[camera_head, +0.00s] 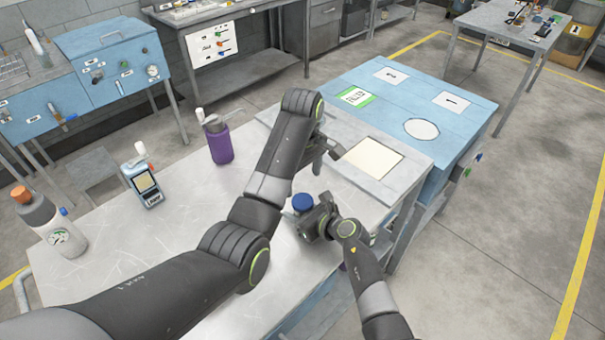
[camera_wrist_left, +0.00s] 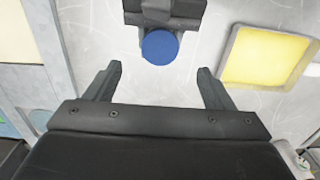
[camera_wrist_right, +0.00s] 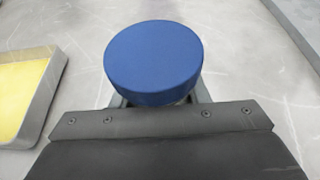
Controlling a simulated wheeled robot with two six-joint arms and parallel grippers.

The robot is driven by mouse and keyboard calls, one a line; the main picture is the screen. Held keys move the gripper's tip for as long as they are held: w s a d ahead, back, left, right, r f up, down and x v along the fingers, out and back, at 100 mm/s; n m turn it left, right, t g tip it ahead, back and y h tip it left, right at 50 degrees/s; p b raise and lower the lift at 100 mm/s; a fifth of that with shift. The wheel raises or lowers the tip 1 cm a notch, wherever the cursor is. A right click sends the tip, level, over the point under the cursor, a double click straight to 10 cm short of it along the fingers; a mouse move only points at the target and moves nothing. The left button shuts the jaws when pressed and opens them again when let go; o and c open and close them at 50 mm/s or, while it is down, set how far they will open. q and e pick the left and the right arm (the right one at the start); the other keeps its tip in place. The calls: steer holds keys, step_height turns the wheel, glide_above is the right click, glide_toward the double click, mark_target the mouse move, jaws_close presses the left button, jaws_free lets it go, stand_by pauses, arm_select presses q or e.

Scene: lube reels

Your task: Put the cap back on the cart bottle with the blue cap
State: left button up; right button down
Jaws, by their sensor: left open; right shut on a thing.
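The blue cap (camera_head: 302,203) shows at my right gripper (camera_head: 312,224) over the metal cart top. It is round and seen from above in the left wrist view (camera_wrist_left: 160,47) and large in the right wrist view (camera_wrist_right: 153,60). My right gripper is shut just below it, on what looks like the bottle with the blue cap. A pale sliver shows under the cap; the rest of the body is hidden. My left gripper (camera_head: 325,160) is open and empty, pointing down. Its fingers (camera_wrist_left: 160,72) are apart from the cap, which lies beyond their tips in the left wrist view.
A tray with yellow contents (camera_wrist_left: 268,55) lies near the cap; my left arm hides it in the head view. A purple bottle (camera_head: 220,143), a small meter (camera_head: 145,187) and a grey bottle with an orange cap (camera_head: 52,225) stand left. A blue bench (camera_head: 400,100) adjoins behind.

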mark_target(303, 201)
arm_select(q)
step_height(303, 201, down, 7)
steer(key=shift+f, duration=0.2)
stand_by(0.3)
steer(key=c, duration=1.2)
steer(key=m, duration=0.6)
steer(key=shift+m, duration=0.4)
steer(key=o, duration=1.1)
steer(key=shift+r, duration=2.3)
